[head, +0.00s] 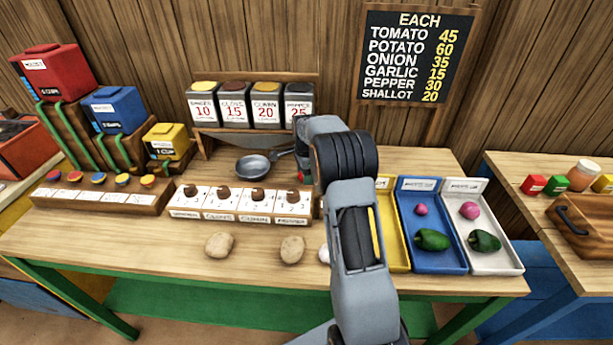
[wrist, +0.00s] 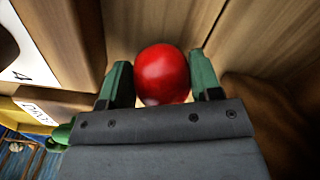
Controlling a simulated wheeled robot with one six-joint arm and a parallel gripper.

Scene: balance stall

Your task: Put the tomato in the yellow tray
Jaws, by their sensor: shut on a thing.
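The red tomato (wrist: 162,72) sits between the two green fingers of my gripper (wrist: 160,85) in the wrist view. The gripper is shut on it. The yellow tray (head: 398,245) stands on the counter just right of my arm, left of the blue tray. My arm covers much of it, so I cannot tell all that it holds. The gripper is behind and left of the yellow tray.
The blue tray (head: 407,208) and white tray (head: 512,258) each hold a pink item and a green pepper. Potatoes (head: 219,245) lie at the counter front. A pan (head: 253,166) lies near the spice tins (head: 238,110). A price board (head: 418,55) hangs behind.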

